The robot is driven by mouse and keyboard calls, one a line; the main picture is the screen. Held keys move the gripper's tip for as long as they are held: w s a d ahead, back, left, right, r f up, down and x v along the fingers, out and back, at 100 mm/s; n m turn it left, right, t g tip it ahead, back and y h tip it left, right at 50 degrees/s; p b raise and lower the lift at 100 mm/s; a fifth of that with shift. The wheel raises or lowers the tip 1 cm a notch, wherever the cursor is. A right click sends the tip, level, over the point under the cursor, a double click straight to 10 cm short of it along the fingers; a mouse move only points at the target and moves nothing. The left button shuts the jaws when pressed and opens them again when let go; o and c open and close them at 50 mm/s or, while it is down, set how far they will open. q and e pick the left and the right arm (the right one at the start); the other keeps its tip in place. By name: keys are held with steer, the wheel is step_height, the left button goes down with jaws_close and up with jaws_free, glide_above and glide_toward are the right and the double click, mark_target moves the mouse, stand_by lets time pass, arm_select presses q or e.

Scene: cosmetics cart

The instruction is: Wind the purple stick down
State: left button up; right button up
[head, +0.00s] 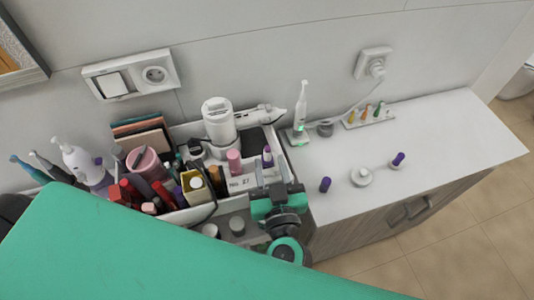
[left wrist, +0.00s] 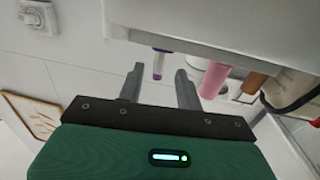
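A small stick with purple on it (head: 267,154) stands upright at the right end of the cart's organiser. It also shows in the left wrist view (left wrist: 159,62), seen upside down, with a purple band and a pale end. My left gripper (head: 272,172) is open at the organiser's front right, its fingers either side of the stick, with clear gaps in the wrist view. Whether the stick is level with the fingertips in depth, I cannot tell. On the counter are a short purple cap-like piece (head: 325,185) and a purple-and-white stick (head: 397,160). My right gripper is not in view.
The white organiser (head: 238,183) is crowded with cosmetics, including a pink bottle (head: 234,162), which shows beside the fingers in the wrist view (left wrist: 214,80). A white jar (head: 361,177), electric toothbrush (head: 301,115) and small bottle rack (head: 368,116) stand on the white counter (head: 440,130), which is mostly clear.

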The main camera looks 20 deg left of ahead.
mark_target(268, 156)
arm_select(q)
steer(key=shift+b+x, duration=0.5)
steer(key=shift+x, duration=1.7)
jaws_close()
